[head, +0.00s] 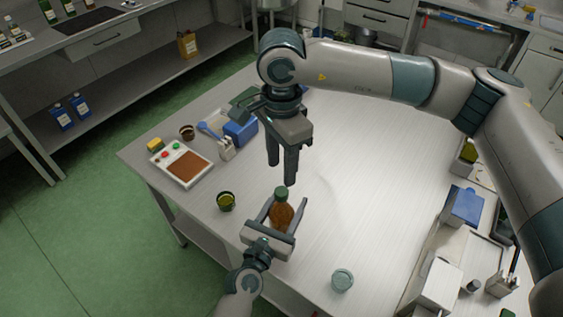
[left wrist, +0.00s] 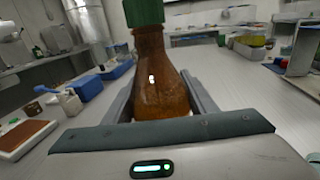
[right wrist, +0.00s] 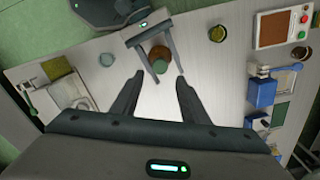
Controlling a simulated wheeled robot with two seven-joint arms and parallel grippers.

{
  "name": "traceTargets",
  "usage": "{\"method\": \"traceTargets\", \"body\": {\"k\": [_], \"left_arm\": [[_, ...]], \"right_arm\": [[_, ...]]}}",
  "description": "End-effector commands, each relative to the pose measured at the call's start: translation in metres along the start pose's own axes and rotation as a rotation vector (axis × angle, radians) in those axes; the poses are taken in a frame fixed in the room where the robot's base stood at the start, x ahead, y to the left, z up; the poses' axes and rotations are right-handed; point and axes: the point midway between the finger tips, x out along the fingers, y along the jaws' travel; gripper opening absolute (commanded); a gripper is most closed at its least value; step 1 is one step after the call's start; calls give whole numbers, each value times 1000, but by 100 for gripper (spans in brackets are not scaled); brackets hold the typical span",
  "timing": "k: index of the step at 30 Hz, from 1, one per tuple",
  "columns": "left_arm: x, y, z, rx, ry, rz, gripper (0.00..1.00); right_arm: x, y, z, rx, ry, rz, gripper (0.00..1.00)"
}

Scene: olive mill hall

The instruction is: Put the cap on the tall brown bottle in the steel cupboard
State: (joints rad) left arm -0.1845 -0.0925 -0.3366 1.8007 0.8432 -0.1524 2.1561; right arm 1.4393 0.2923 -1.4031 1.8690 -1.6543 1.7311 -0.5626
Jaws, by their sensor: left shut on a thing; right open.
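A brown bottle (head: 281,217) with a green cap (head: 281,192) on its top stands upright on the steel table. My left gripper (head: 285,203) is shut on the bottle's body, with a finger on each side; the bottle fills the middle of the left wrist view (left wrist: 160,85). My right gripper (head: 282,173) is open and points down just above the cap, touching nothing that I can see. In the right wrist view the cap (right wrist: 160,67) shows between and just beyond its fingertips. I cannot tell which cabinet is the steel cupboard.
A small olive-green cup (head: 226,201) stands left of the bottle, and a pale-lidded jar (head: 342,280) stands to the front right. A brown-topped device (head: 188,168) and a blue box (head: 240,131) sit at the left. Boxes line the right side. The table's middle is clear.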

Motion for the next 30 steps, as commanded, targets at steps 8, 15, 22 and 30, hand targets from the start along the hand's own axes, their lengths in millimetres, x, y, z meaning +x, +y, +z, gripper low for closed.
{"method": "traceTargets", "body": {"k": [8,15,22,30], "left_arm": [[0,0,0,0,0,0,0],[0,0,0,0,0,0,0],[0,0,0,0,0,0,0],[0,0,0,0,0,0,0]], "right_arm": [[13,0,0,2,-1,1,41],[41,0,0,2,-1,2,41],[68,0,0,3,0,2,41],[80,0,0,2,1,0,41]]}}
